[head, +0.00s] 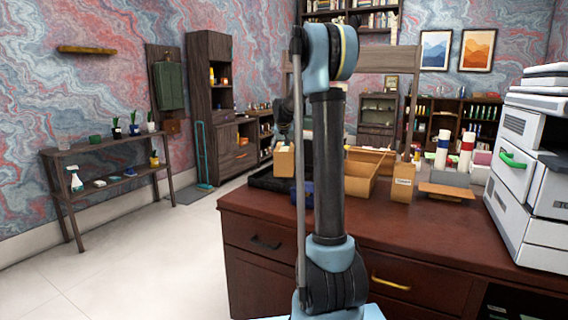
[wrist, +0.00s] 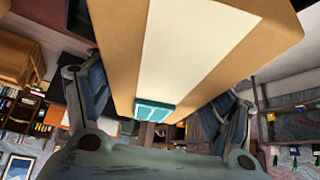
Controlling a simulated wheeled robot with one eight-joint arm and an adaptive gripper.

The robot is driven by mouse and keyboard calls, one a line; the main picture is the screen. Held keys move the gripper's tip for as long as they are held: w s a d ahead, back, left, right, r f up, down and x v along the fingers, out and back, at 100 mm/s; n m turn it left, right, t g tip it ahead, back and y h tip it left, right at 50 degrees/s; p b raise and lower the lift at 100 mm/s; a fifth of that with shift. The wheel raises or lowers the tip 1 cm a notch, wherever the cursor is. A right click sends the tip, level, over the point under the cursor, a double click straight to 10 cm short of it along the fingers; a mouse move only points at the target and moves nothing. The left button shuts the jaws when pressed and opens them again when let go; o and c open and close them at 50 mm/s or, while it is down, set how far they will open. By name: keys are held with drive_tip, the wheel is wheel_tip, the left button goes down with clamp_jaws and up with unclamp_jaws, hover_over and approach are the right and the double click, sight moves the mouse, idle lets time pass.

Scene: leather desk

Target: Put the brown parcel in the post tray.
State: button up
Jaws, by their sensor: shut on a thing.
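The brown parcel (head: 284,161) hangs upright below my gripper (head: 285,138), over the left end of the desk. In the wrist view the parcel (wrist: 125,55) fills the middle, with a wide pale strip and a teal patch. My gripper (wrist: 155,105) is shut on it, one finger on each side. A low black tray (head: 262,182) lies on the desk below the parcel; I cannot tell for sure that it is the post tray. My arm hides part of that area. The gap between parcel and tray is hard to judge.
A tan open box (head: 358,186) stands right of my arm, with a small labelled carton (head: 402,189) beside it. A brown flat stand (head: 446,191) lies farther right. A white printer (head: 530,165) fills the desk's right end. The desk front (head: 300,235) is clear.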

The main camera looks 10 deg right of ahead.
drive_tip(key=shift+f, duration=2.1)
drive_tip(key=o, duration=1.5)
